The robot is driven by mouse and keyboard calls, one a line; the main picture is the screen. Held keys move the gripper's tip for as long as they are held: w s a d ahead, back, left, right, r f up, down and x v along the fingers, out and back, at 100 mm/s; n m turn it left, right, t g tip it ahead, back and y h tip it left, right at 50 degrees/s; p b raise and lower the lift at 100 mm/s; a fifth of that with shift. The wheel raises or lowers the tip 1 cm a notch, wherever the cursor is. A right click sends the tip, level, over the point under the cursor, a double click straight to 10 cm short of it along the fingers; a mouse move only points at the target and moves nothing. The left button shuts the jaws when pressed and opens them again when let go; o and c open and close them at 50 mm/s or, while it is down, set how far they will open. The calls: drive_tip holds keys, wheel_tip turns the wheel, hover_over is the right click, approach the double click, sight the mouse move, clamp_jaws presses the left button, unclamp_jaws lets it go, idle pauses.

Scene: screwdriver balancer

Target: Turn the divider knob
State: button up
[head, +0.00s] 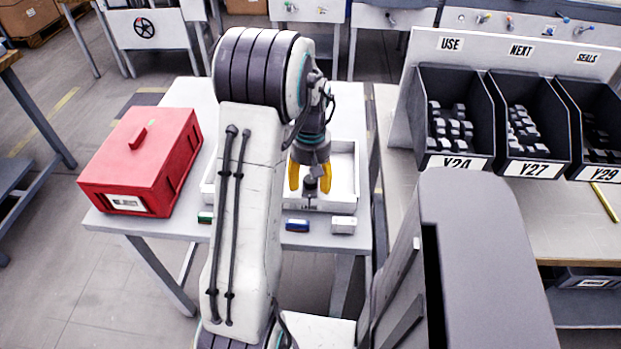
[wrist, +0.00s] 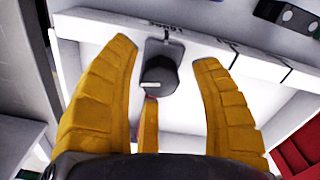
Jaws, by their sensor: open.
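The dark round divider knob (head: 311,184) is at the front of the white tray (head: 345,183) on the grey table. In the wrist view the knob (wrist: 159,75) shows a white pointer mark on its face and sits on a grey plate, with a small label partly legible above it. My gripper (head: 309,189) points down with its yellow fingers apart, on either side of the knob. In the wrist view my gripper (wrist: 164,51) is open and the knob lies between its fingers, with gaps visible on both sides. A third yellow finger (wrist: 148,125) shows below the knob.
A red box (head: 145,160) stands on the table's left. A blue block (head: 297,225), a white block (head: 343,225) and a green piece (head: 205,217) lie in front of the tray. Black bins (head: 453,85) with grey parts stand on the right bench.

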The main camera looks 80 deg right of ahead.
drive_tip(key=shift+r, duration=0.1)
wheel_tip(320, 180, up, 12)
idle(0.7)
idle(0.8)
